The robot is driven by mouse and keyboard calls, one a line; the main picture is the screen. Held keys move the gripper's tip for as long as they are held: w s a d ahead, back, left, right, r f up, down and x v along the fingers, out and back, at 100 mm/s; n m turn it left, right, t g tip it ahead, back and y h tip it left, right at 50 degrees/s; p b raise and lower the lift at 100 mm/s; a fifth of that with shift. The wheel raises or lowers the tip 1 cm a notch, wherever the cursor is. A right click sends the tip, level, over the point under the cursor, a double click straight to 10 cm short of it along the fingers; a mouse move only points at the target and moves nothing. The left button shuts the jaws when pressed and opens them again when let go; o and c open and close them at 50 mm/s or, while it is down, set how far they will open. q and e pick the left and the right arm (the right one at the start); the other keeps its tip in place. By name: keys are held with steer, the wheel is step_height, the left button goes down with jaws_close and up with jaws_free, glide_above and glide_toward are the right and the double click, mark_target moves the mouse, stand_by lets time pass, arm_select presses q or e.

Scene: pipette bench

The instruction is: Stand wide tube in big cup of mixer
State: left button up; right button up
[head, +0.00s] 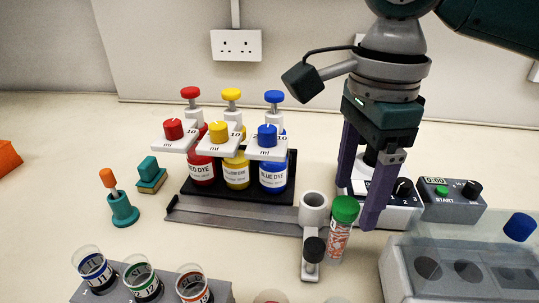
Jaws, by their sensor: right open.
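The wide tube (340,238), with a green cap and a red-and-white label, stands upright just right of a grey holder. Whether it rests on the bench or in a fitting, I cannot tell. The mixer (398,212) is a pale box with a black knob, behind and right of the tube. A dark round part (370,157) shows above it between my fingers; I cannot tell clearly whether this is the big cup. My right gripper (357,208) is open and empty, pointing down, with its purple fingers in front of the mixer and partly hiding it. My left gripper is not in view.
The grey holder (313,208) with a black knob stands close left of the tube. A dye rack (238,197) with three bottles is further left. A timer (452,205) and a clear-lidded box (400,284) are at right. Labelled cups (142,280) stand at front left.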

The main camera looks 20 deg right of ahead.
mark_target(342, 223)
steer(key=f, duration=0.4)
steer(key=f+b, duration=0.1)
steer(key=f, duration=0.2)
steer(key=shift+w+a, duration=0.2)
steer(key=shift+w, duration=0.1)
steer(key=shift+r, duration=0.1)
steer(key=shift+c, duration=0.4)
jaws_close()
